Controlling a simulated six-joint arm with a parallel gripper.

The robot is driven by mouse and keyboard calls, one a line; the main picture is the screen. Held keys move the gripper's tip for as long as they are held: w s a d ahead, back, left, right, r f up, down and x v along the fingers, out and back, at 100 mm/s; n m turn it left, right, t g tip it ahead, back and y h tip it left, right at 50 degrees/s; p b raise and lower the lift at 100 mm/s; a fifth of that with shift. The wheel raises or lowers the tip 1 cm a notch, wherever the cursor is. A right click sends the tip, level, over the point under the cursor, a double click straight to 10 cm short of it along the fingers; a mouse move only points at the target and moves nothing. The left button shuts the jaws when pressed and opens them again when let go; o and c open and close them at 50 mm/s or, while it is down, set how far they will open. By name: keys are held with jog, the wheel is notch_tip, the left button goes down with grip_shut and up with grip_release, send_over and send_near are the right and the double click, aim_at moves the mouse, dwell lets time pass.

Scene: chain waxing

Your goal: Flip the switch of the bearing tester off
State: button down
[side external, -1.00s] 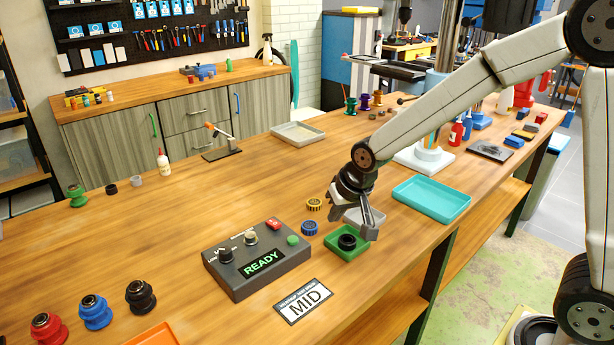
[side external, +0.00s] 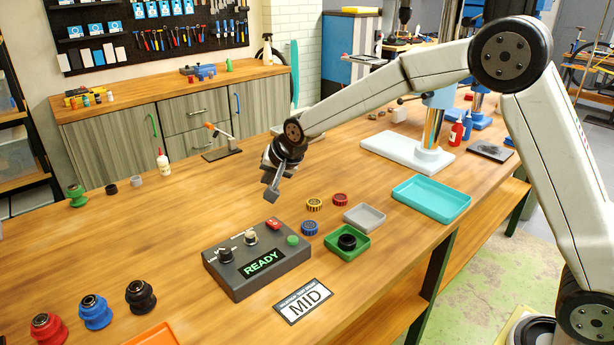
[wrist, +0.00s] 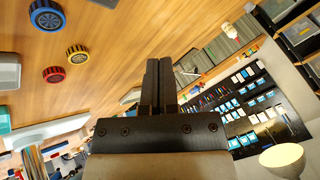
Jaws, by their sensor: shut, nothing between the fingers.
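The bearing tester is a dark grey box (side external: 232,281) on the wooden bench in the side view. Its green display reads READY. On its top are a black knob (side external: 225,256), a light knob (side external: 251,237), a red rocker switch (side external: 273,224) and a green button (side external: 292,240). My gripper (side external: 270,195) is shut and empty, in the air above and behind the red switch, not touching the tester. Its closed fingers also show in the wrist view (wrist: 158,80). The tester is not clearly visible in the wrist view.
Yellow (side external: 314,204), red (side external: 340,199) and blue (side external: 309,228) ring parts lie right of the tester. A green tray (side external: 336,256) holds a black ring. A MID card (side external: 303,302) lies in front. Several coloured spools stand at the front left. The bench behind the tester is mostly clear.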

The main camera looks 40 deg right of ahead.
aim_at(276, 225)
jog(key=shift+f, duration=0.15)
jog(key=shift+s+f, duration=0.25)
jog(key=shift+f, duration=1.15)
jog(key=shift+s+f, duration=0.3)
jog(key=shift+f, duration=1.1)
jog(key=shift+s+f, duration=0.25)
jog(key=shift+f, duration=1.15)
jog(key=shift+s+f, duration=0.1)
jog(key=shift+f, duration=0.65)
jog(key=shift+r, duration=0.25)
dwell(0.3)
jog(key=shift+r, duration=0.55)
jog(key=shift+w+r, duration=0.2)
jog(key=shift+r, duration=0.6)
jog(key=shift+w+r, duration=0.15)
jog(key=shift+r, duration=0.7)
jog(key=shift+w+r, duration=0.2)
jog(key=shift+r, duration=0.6)
